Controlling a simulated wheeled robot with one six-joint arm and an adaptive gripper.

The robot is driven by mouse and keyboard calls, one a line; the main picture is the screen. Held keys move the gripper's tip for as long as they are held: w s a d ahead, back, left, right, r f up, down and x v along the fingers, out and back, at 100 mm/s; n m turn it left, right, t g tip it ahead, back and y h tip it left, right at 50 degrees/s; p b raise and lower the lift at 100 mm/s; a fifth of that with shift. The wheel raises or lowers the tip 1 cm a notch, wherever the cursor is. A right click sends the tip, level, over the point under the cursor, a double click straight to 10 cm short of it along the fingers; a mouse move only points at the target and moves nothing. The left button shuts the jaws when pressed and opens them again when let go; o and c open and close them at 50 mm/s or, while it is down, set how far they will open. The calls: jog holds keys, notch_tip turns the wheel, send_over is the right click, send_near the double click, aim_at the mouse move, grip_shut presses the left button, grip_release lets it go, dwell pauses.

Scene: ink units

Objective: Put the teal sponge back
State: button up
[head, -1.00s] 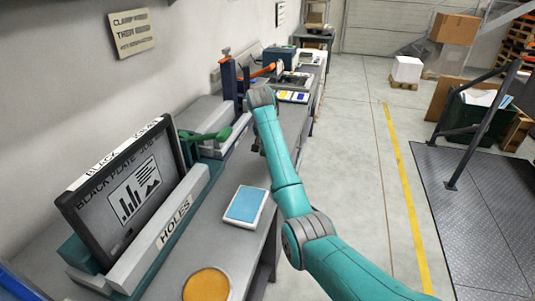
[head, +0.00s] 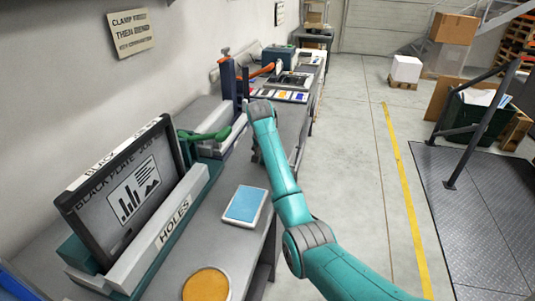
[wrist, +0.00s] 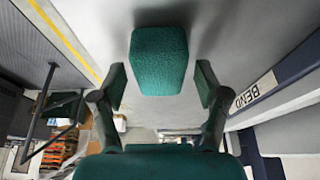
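The teal sponge (wrist: 160,61) shows upper middle in the wrist view, a textured block on a grey surface. My gripper (wrist: 161,84) is open, with one finger pad on each side of the sponge's near end. A small gap shows between each pad and the sponge. I cannot tell whether the pads are level with the sponge or short of it. In the head view the sponge is hidden, and my arm covers most of the gripper beside the bench edge.
The grey bench (head: 226,245) holds a blue-topped pad (head: 244,206), an orange disc (head: 206,285), a black framed plate (head: 128,192) and a HOLES block (head: 172,222). A tray with coloured pieces (head: 279,95) lies farther back. Open floor (head: 355,160) is on the right.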

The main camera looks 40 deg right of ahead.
jog(key=shift+r, duration=0.1)
jog(key=v, duration=1.2)
dwell(0.4)
